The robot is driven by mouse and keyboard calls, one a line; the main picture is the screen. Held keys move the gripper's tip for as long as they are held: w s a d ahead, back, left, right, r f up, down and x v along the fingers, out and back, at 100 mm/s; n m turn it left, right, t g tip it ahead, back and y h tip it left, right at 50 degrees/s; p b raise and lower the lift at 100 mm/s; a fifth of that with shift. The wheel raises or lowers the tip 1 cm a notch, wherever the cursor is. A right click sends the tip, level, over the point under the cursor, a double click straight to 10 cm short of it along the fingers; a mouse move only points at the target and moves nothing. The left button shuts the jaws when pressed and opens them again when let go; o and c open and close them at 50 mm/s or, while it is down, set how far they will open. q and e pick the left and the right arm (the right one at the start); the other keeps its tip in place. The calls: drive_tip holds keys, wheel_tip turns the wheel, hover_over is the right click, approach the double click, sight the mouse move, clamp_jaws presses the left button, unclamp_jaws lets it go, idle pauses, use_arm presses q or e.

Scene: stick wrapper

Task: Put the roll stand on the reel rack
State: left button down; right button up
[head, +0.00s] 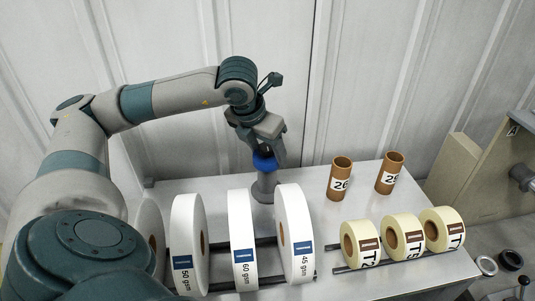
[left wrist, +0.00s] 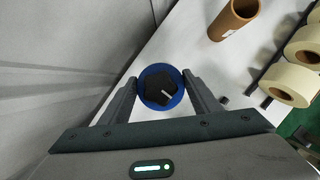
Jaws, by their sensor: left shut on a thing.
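The roll stand (head: 264,188) is a grey post with a blue upper part, upright behind the large white reels. My left gripper (head: 264,150) comes down from above and is shut on its top. In the left wrist view, the blue round top with a black knob (left wrist: 161,87) sits between the two fingers. I cannot tell whether its base touches the table. The reel rack appears to be the dark rails (head: 218,287) carrying several white paper reels (head: 243,240). The reels hide much of the rails. My right gripper is not in view.
Two brown cardboard tubes (head: 341,178) (head: 390,173) stand at the back right of the grey table (head: 305,190). Three cream label rolls (head: 402,239) lie on dark rails at the front right. A corrugated wall (head: 350,70) rises behind the table.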

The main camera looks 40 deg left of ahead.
use_arm(q)
drive_tip(key=shift+f, duration=0.75)
drive_tip(key=shift+f, duration=0.1)
drive_tip(key=c, duration=0.6)
unclamp_jaws()
drive_tip(key=shift+c, duration=0.2)
drive_tip(key=shift+r, duration=0.2)
drive_tip(key=shift+s+r, duration=0.15)
drive_tip(key=shift+r, duration=0.2)
drive_tip(key=b+v, duration=0.2)
drive_tip(key=v, duration=0.9)
